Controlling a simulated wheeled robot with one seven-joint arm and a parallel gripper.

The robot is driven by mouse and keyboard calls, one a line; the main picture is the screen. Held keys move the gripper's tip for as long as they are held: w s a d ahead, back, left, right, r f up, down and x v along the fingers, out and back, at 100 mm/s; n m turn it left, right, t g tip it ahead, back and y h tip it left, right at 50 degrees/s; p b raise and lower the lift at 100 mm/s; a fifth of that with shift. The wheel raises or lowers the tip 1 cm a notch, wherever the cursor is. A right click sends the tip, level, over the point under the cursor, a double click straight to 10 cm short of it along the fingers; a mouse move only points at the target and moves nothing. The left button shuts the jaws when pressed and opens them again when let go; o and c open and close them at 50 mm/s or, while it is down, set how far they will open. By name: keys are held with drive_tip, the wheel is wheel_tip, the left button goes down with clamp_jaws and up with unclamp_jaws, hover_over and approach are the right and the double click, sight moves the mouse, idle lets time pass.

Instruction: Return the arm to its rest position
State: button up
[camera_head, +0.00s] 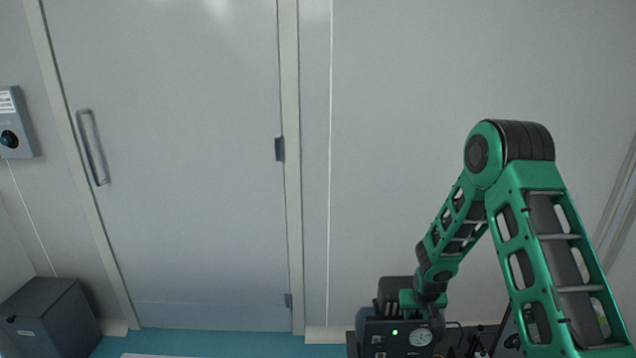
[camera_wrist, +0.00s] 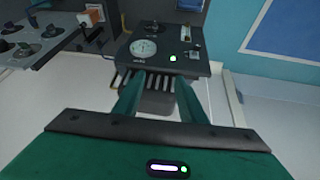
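My green and black arm reaches in from the right in the head view, bent at a high elbow, with its end low over a black device (camera_head: 393,334). My gripper (camera_head: 408,299) is small and partly hidden there. In the wrist view the two green fingers of my gripper (camera_wrist: 160,84) are spread apart and point at the device, which also shows there (camera_wrist: 186,50) with a white dial, a green light and a row of slots. A dark grey block shows between the fingers. I cannot tell whether they touch the device.
A closed grey door (camera_head: 180,150) with a bar handle stands behind, at the left. A dark box (camera_head: 50,318) is on the floor at the lower left. More dark equipment with knobs (camera_wrist: 38,38) is beside the device in the wrist view. The wall space above is clear.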

drive_tip(key=s+d+r+m+g, duration=0.1)
drive_tip(key=s+d+r, duration=0.35)
drive_tip(key=r, duration=0.25)
drive_tip(key=s+d+r+m+g+h, duration=0.1)
drive_tip(key=s+d+r, duration=0.2)
drive_tip(key=s+r, duration=0.4)
drive_tip(key=s+d+r+m, duration=0.1)
drive_tip(key=s+d+r, duration=0.35)
drive_tip(key=r, duration=0.35)
drive_tip(key=s+a+r+m+g+y, duration=0.1)
drive_tip(key=s+r, duration=0.2)
drive_tip(key=s, duration=0.6)
drive_tip(key=s+a+r, duration=0.1)
drive_tip(key=s+r, duration=0.3)
drive_tip(key=s, duration=0.6)
drive_tip(key=s+a+r+m+g+y, duration=0.1)
drive_tip(key=s+r, duration=0.2)
drive_tip(key=s, duration=0.6)
drive_tip(key=shift+s+r+m+g+y, duration=0.2)
drive_tip(key=shift+r+m+g+y, duration=0.1)
drive_tip(key=shift+r, duration=0.1)
drive_tip(key=shift+w+f, duration=0.25)
drive_tip(key=shift+w, duration=0.4)
drive_tip(key=shift+d, duration=0.1)
